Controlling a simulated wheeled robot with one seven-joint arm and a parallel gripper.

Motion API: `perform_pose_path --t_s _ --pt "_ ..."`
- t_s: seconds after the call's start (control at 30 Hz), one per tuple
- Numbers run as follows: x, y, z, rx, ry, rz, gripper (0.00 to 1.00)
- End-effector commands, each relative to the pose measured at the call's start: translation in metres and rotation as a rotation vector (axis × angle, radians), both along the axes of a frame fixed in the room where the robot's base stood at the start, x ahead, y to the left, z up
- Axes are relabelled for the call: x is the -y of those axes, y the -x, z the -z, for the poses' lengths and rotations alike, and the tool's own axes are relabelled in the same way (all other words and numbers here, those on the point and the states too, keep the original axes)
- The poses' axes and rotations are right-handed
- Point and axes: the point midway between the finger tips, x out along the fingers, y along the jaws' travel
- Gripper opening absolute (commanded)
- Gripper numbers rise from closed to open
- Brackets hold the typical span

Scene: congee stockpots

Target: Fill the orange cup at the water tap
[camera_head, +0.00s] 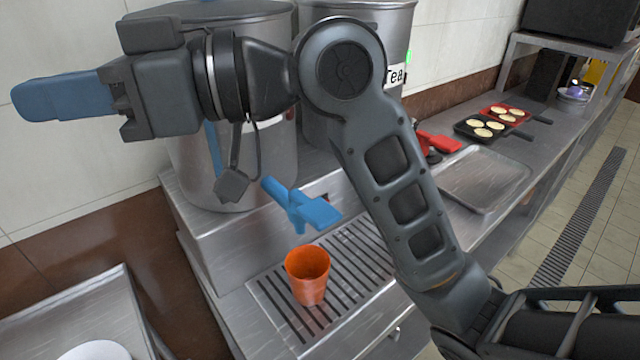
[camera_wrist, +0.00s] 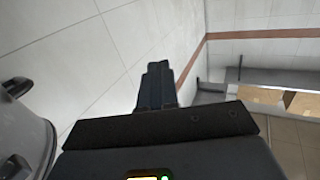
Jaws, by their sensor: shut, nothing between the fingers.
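The orange cup (camera_head: 308,276) stands upright on the slotted drip tray (camera_head: 362,268) in the head view. A blue tap (camera_head: 305,207) sits just above and behind the cup, at the front of the left pot. The cup's inside looks orange; I cannot tell whether it holds water, and no stream shows. My gripper (camera_head: 20,100) is shut and empty, high at the upper left, pointing left away from the cup and tap. In the wrist view its dark fingers (camera_wrist: 156,85) are together against the wall. The cup is out of that view.
A large steel pot (camera_head: 190,165) stands behind the blue tap, with a second pot (camera_head: 340,20) labelled Tea beside it. Right of my arm are a red tap (camera_head: 438,142), an empty metal tray (camera_head: 485,180) and pans of round food (camera_head: 482,128). A white plate (camera_head: 95,351) lies lower left.

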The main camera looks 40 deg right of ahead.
Motion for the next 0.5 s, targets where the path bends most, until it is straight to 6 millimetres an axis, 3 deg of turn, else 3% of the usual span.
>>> perform_pose_path --t_s 0.23,0.5 --pt "0.002 0.012 -0.009 0.033 0.260 -0.127 0.00" --pt "0.022 0.026 -0.003 0.025 0.574 -0.238 0.00"
